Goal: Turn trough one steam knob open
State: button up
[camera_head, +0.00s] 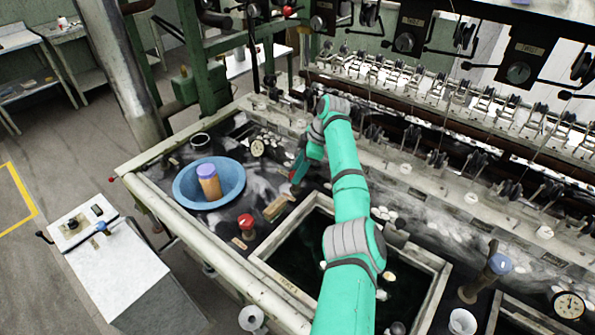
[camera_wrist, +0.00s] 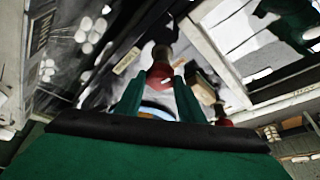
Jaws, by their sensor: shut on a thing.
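A red knob (camera_wrist: 158,74) shows in the wrist view between the two green fingers of my gripper (camera_wrist: 162,84), which is shut on it. In the head view the gripper (camera_head: 297,172) points down at the basin bench behind the open trough, and only a little red of the knob (camera_head: 291,176) shows beside it. A second red knob (camera_head: 246,222) stands apart on the bench, nearer the front edge; it also shows in the wrist view (camera_wrist: 222,113). I cannot read a label on either knob or tell how far the held one is turned.
A blue basin (camera_head: 184,196) with an orange, purple-topped container (camera_head: 208,182) stands left. A wooden block (camera_head: 277,207) lies between the knobs. A dial gauge (camera_head: 257,148) stands behind, and reeling machinery (camera_head: 440,95) runs along the back.

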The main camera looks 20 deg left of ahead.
jog(key=shift+w+a+r+n, duration=0.1)
jog(key=shift+w+r+n, duration=0.05)
jog(key=shift+n, duration=0.45)
jog(key=o, duration=1.1)
jog(key=shift+c, duration=0.2)
jog(key=v, duration=1)
jog(key=shift+w+r, duration=0.15)
jog(key=shift+r, duration=0.2)
jog(key=shift+w+f, duration=0.1)
